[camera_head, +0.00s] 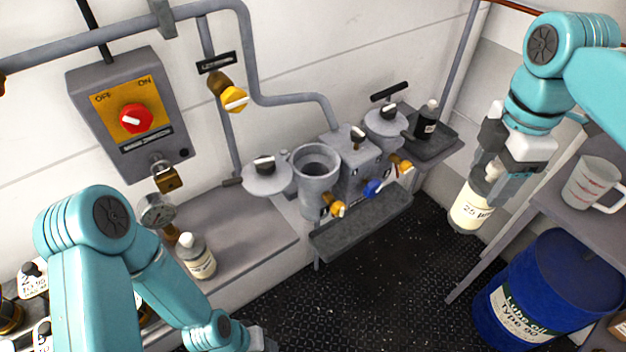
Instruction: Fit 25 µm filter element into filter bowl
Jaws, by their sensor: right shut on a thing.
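The 25 µm filter element (470,211) is a cream cylinder with a "25" label, upright at the right. My right gripper (487,178) is shut on its top and holds it in the air, left of the shelf. The open filter bowl (316,165) is a grey cup at the centre, part of the filter unit against the wall. A grey lid with a black knob (265,178) is just left of it. The right bowl (385,128) has its lid on. My left arm comes in at the lower left; its gripper (262,340) is mostly cut off by the bottom edge.
A drip tray (362,226) is below the bowls. A blue oil drum (540,290) and a shelf with a measuring jug (592,183) stand at the right. Bottles stand on the left bench (240,245) and right ledge. Open floor lies between element and bowl.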

